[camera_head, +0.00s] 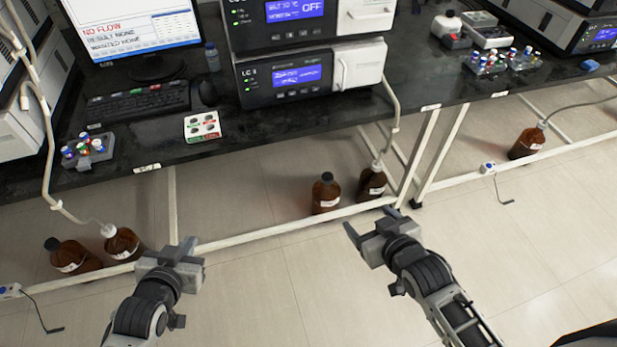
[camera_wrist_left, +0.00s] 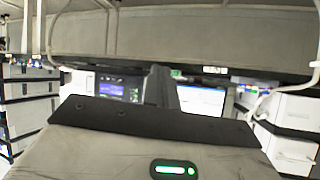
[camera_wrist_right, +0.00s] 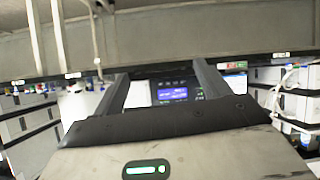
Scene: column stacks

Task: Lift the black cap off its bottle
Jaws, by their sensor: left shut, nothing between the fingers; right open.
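In the head view, a brown bottle (camera_head: 325,197) with a black cap (camera_head: 327,177) stands on the floor under the bench, near the middle. Another brown bottle (camera_head: 75,259) with a black cap (camera_head: 52,243) is at the far left. My right gripper (camera_head: 369,223) is open and empty, below and to the right of the middle bottle. My left gripper (camera_head: 188,250) is shut and empty, between the two black-capped bottles. Neither touches a bottle.
Brown bottles with white caps and tubes stand beside each black-capped one, one (camera_head: 371,182) at the middle and one (camera_head: 122,243) at the left. A similar bottle (camera_head: 527,144) is far right. The black bench (camera_head: 270,125) and its white lower rail (camera_head: 245,238) border the bottles. Floor in front is clear.

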